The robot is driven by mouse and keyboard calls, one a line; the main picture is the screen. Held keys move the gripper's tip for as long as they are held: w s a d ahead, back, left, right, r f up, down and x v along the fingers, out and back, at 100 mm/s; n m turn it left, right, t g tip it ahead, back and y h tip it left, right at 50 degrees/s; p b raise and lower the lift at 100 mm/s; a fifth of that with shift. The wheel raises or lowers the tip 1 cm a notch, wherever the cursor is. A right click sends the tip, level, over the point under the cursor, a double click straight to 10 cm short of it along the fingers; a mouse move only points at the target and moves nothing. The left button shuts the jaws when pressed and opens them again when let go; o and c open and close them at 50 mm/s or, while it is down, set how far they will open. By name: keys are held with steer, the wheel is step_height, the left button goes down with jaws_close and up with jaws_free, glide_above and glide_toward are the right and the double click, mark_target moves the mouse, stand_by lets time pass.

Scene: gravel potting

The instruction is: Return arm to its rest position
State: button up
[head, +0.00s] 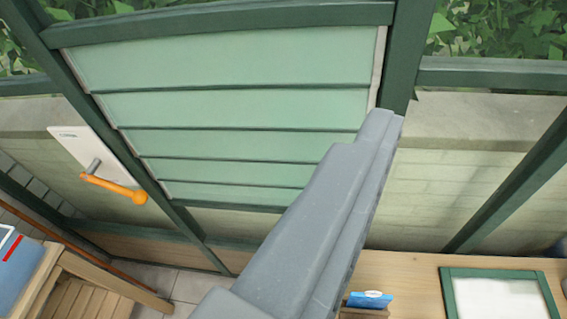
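My gripper (382,124) shows as a long grey body rising from the bottom centre toward the upper right. Its tip is in front of the right edge of a pale green slatted panel (240,105). I see it from behind, and no gap between fingers can be made out. Nothing is visibly held at the tip. The grey body hides part of the panel, the wall and the bench behind it.
A wooden bench (415,270) at lower right bears a green-framed white panel (500,297) and a small blue card (370,299). An orange handle (114,188) is at left. A slatted wooden piece (85,297) stands at lower left, with tiled floor (182,284) beside it.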

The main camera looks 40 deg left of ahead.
steer(key=shift+r, duration=0.15)
step_height(320, 180, up, 5)
steer(key=p, duration=0.5)
